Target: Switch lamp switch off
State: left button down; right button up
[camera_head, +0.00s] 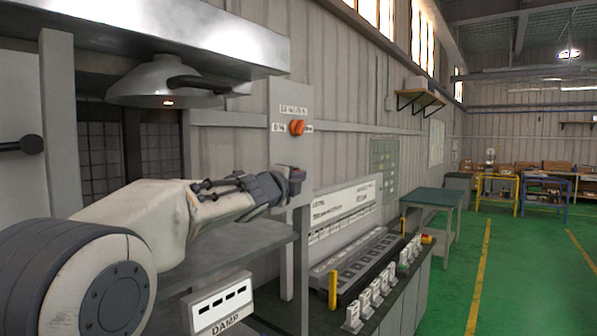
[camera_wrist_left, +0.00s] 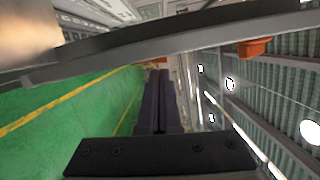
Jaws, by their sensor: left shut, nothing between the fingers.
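The lamp switch (camera_head: 297,127) is an orange-red rotary knob on a pale upright panel (camera_head: 290,98). An orange piece that looks like the same knob shows in the left wrist view (camera_wrist_left: 256,47). The lamp (camera_head: 165,82) is a grey metal shade with a small glowing spot underneath, at the upper left. My left gripper (camera_head: 296,178) is shut and empty, below the knob and apart from it in the head view. Its dark fingers lie together in the left wrist view (camera_wrist_left: 158,103). My right gripper is not in view.
A grey shelf (camera_head: 225,245) lies beneath my left forearm. A workbench with a labelled console (camera_head: 355,262) stands right of the panel. A green-topped table (camera_head: 430,197) is farther back. The green floor (camera_head: 520,270) on the right is open.

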pick_arm(q)
jog(key=shift+a, duration=0.1)
jog(key=shift+w+a+r+n+p, duration=0.25)
jog(key=shift+n+p, duration=0.25)
jog(key=shift+p, duration=0.4)
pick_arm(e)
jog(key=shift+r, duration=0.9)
pick_arm(q)
jog(key=s+b, duration=0.3)
jog(key=s, duration=0.8)
jog(key=shift+s+a+r, duration=0.35)
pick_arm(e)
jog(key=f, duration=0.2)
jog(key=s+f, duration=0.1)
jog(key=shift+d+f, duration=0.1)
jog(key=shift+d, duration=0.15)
